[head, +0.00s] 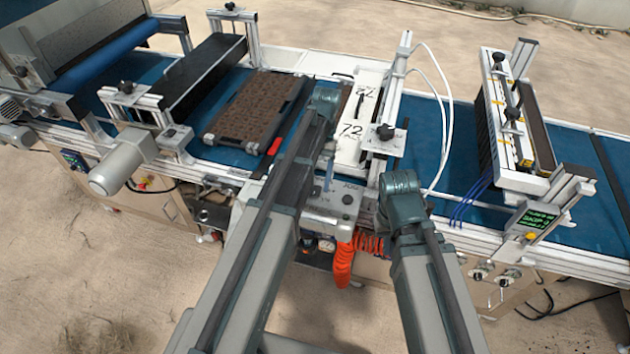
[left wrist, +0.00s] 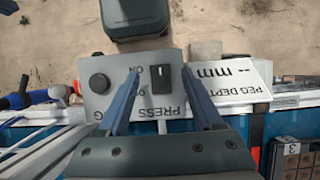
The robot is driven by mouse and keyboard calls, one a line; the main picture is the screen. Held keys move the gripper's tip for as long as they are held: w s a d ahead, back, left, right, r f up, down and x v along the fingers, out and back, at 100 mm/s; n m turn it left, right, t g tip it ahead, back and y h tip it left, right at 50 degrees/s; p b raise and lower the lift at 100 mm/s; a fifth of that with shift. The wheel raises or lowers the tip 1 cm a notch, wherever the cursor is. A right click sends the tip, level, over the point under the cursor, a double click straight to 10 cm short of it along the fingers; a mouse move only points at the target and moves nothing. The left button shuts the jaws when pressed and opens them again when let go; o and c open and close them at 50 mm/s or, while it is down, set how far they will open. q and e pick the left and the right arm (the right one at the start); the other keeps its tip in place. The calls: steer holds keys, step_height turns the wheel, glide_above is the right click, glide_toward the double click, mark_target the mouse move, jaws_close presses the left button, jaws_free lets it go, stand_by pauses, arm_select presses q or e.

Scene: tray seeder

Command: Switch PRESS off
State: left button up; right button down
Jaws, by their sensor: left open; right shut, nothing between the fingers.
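The PRESS switch (left wrist: 161,79) is a small black rocker on a grey control panel (left wrist: 97,104), with ON and a partly hidden OFF marking beside it. I cannot tell which side is pressed in. My left gripper (left wrist: 159,74) is open above the panel, with one blue finger on each side of the switch and nothing held. In the head view the control box (head: 318,212) stands at the machine's front edge, and my left gripper (head: 328,178) shows small above it, partly hidden by my arm. My right gripper is not in view.
A round black knob (left wrist: 98,83) sits beside the switch. A brown cell tray (head: 247,110) lies on the blue belt. An orange coiled hose (head: 343,264) hangs below the box. A dibble frame (head: 507,125) stands right.

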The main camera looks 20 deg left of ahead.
arm_select(q)
steer(key=p+v, duration=1)
steer(key=v, duration=0.2)
steer(key=s+d+f+m+t+b, duration=0.1)
steer(key=s+d+f+t+b, duration=0.1)
steer(key=s, duration=0.8)
steer(key=s+d+f+m+t+y+b, duration=0.1)
steer(key=s+d+f+m+t+b, duration=0.1)
steer(key=s+d+f+b, duration=0.2)
steer(key=s+d+f, duration=0.2)
steer(key=s+d, duration=0.2)
steer(key=s, duration=0.1)
steer(key=shift+s+t, duration=0.4)
steer(key=shift+d+f, duration=0.1)
steer(key=shift+d, duration=0.05)
